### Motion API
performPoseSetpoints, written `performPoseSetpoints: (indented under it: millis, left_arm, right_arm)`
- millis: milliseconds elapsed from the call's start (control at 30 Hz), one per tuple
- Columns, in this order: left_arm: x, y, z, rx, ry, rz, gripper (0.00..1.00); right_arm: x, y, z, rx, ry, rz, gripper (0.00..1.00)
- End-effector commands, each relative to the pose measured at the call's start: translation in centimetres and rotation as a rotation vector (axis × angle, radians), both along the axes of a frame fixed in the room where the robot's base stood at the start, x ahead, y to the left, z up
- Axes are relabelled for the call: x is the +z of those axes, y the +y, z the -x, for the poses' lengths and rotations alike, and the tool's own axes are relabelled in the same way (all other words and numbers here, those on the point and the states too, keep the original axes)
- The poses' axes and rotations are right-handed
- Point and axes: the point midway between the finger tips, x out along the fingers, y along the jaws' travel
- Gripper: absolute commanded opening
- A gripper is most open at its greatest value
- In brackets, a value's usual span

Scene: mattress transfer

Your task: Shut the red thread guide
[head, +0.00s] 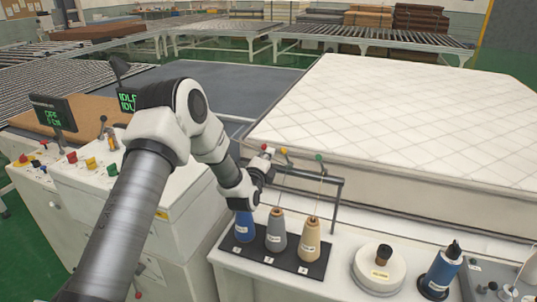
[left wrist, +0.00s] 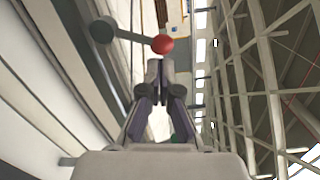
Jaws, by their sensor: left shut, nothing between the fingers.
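The red thread guide (head: 264,147) shows as a small red ball at the left end of the thread stand's bar, beside the mattress. In the left wrist view its red ball (left wrist: 162,44) sits at the end of a thin grey rod that runs to a dark round part on the left. My left gripper (head: 262,165) is shut and empty, just below the red ball. In the left wrist view its fingertips (left wrist: 160,68) are together close to the ball; I cannot tell whether they touch it. My right gripper is not in view.
Yellow (head: 283,151) and green (head: 318,158) guides stand to the right on the bar (head: 338,200). Below are blue (head: 244,228), grey (head: 277,232) and tan (head: 310,240) thread cones. The mattress (head: 400,115) lies behind. A control console (head: 100,165) stands left.

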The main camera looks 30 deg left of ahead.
Motion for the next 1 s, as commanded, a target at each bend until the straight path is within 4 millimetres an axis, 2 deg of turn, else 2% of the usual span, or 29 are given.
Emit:
performPoseSetpoints:
  millis: [700, 1000]
  left_arm:
    - [0.4, 0.4, 0.1, 0.001, -0.021, 0.088, 0.0]
    - [0.9, 1.1, 0.3, 0.002, -0.05, 0.202, 0.0]
  right_arm:
    - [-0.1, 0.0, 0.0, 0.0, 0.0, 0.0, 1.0]
    - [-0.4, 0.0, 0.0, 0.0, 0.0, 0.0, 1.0]
